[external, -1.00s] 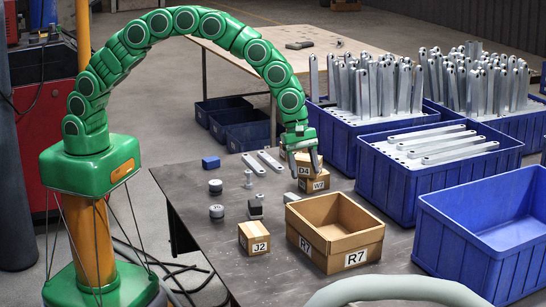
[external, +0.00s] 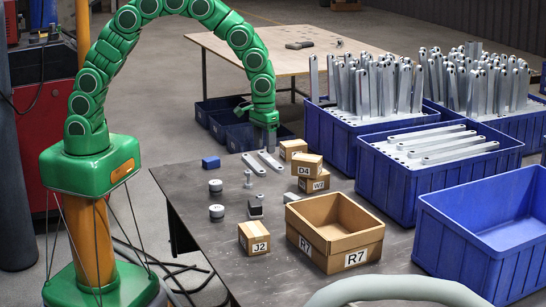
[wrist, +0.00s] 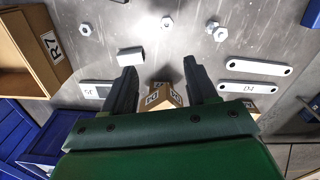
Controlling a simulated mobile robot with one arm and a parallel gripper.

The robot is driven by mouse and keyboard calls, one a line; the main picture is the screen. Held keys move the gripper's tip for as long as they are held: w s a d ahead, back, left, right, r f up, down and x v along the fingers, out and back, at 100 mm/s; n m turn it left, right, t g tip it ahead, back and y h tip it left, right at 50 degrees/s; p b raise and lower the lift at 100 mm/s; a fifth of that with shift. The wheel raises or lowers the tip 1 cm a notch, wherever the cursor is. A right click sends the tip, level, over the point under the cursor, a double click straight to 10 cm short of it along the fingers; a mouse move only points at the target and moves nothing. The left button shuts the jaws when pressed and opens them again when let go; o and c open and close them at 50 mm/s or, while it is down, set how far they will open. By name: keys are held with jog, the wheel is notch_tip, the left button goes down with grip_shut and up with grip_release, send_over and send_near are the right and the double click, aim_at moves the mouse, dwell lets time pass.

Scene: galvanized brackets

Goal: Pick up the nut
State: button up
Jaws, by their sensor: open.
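I cannot tell which is the task's nut. In the external view, round grey pieces (external: 215,186) lie on the left half of the table. My gripper (external: 270,147) is above the table's far side, by the flat metal bars (external: 262,161). In the wrist view its two fingers (wrist: 159,68) are apart, with nothing held. A small cardboard box (wrist: 163,95) shows between them, farther off.
Small boxes labelled D4 (external: 307,168) and W7 (external: 314,183) are stacked right of my gripper; another box (external: 293,148) stands behind. A J2 box (external: 253,237) and an open R7 box (external: 356,259) stand in front. Blue crates (external: 480,245) line the right.

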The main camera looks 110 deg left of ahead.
aim_at(261, 190)
jog(key=shift+m, duration=0.4)
jog(key=shift+s+a+f, duration=0.1)
jog(key=shift+s+f, duration=0.15)
jog(key=shift+f, duration=2.6)
jog(key=shift+s+d+f, duration=0.1)
jog(key=shift+s+f, duration=0.1)
jog(key=shift+f, duration=2.6)
jog(key=shift+s+a+f, duration=0.1)
jog(key=shift+s+f, duration=0.15)
jog(key=shift+f, duration=2.6)
grip_shut()
